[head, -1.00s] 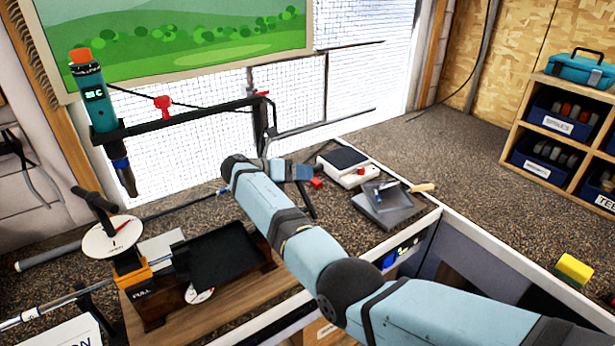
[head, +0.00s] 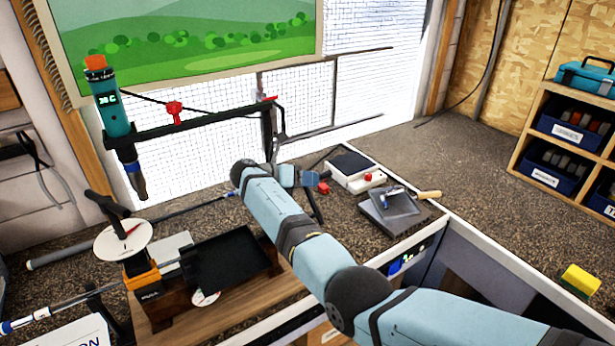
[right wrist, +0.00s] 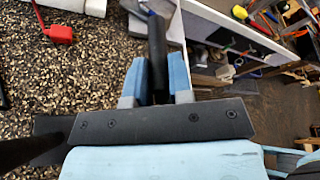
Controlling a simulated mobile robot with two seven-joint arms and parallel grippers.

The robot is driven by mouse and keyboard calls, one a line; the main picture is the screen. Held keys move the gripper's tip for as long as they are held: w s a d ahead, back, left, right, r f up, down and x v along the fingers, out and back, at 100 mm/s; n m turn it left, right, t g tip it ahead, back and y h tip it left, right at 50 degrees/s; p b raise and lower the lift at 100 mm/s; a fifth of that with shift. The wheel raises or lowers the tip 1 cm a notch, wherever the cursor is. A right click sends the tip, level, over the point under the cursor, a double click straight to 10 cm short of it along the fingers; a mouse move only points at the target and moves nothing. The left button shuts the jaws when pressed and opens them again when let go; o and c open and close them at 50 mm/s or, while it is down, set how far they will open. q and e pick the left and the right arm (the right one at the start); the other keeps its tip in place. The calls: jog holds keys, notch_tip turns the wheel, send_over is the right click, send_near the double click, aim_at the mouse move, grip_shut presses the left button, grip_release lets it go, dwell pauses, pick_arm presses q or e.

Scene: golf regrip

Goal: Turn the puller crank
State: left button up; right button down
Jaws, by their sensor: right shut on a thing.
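The puller stands at the left in the head view. Its black crank handle (head: 113,203) rises over a white dial disc (head: 124,240) with a red pointer. Below are an orange clamp (head: 141,278) and a black tray (head: 235,260) on a wooden base. My right gripper (head: 307,179) is to the right of the crank, well apart from it, over the bench. In the right wrist view, its two blue fingers (right wrist: 156,80) are shut on a dark bar (right wrist: 157,45). I cannot tell what this bar belongs to. My left gripper is not in view.
A white scale (head: 352,168) and a grey tray (head: 393,208) with a wooden-handled tool stand to the right. A clamp bar with a teal heater (head: 110,105) hangs behind the puller. A yellow sponge (head: 580,279) is far right. A shaft lies at left.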

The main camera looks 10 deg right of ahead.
pick_arm(q)
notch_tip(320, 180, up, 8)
jog(key=p, duration=0.8)
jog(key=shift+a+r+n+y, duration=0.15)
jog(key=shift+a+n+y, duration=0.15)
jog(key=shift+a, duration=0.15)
pick_arm(e)
jog(key=shift+s+d+r+m+t+y, duration=0.25)
jog(key=shift+s+r+m+t, duration=0.2)
jog(key=shift+s+m, duration=0.3)
jog(key=shift+s+d+r+m+t+y, duration=0.3)
jog(key=shift+s+r+m+t, duration=0.15)
jog(key=shift+s+m, duration=0.3)
jog(key=shift+s+d+r+m+t+y, duration=0.3)
jog(key=shift+s+m+t, duration=0.25)
jog(key=shift+m, duration=0.25)
jog(key=c, duration=1)
grip_release()
jog(key=shift+c, duration=0.2)
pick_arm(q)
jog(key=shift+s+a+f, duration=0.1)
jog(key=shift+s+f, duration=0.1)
pick_arm(e)
jog(key=shift+a+r, duration=0.1)
